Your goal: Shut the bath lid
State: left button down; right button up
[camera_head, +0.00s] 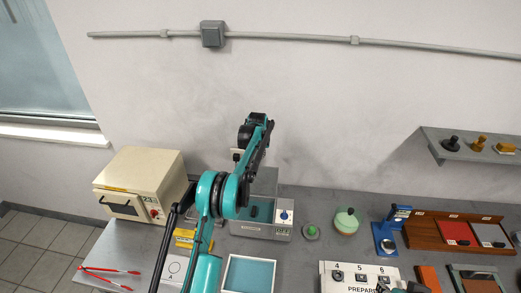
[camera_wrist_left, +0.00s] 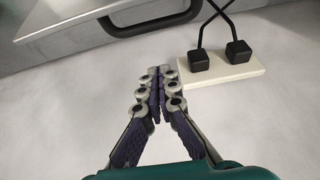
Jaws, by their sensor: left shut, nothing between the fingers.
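The bath (camera_head: 247,230) is a grey box with a blue dial at its front right, standing on the bench. Its grey lid (camera_head: 266,182) stands raised at the back, partly hidden by my left arm. In the left wrist view, a grey panel with a dark bar handle, which looks like the lid (camera_wrist_left: 70,22), crosses the upper left. My left gripper (camera_wrist_left: 158,78) is shut and empty in front of the pale wall, apart from the panel in the picture. In the head view my arm rises past the bath, and I cannot make out the fingertips. My right gripper is not in view.
A white wall socket (camera_wrist_left: 238,72) with two black plugs and cords is right of the fingers in the wrist view. A cream oven (camera_head: 140,180) stands left of the bath. A green button (camera_head: 311,231) and a round green-lidded pot (camera_head: 347,221) stand to its right. A blue-floored tray (camera_head: 249,274) lies in front.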

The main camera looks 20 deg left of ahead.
aim_at(257, 177)
pick_arm(q)
jog(key=s, duration=0.2)
jog(key=s+d, duration=0.1)
jog(key=shift+s+f, duration=0.25)
jog(key=shift+s, duration=0.15)
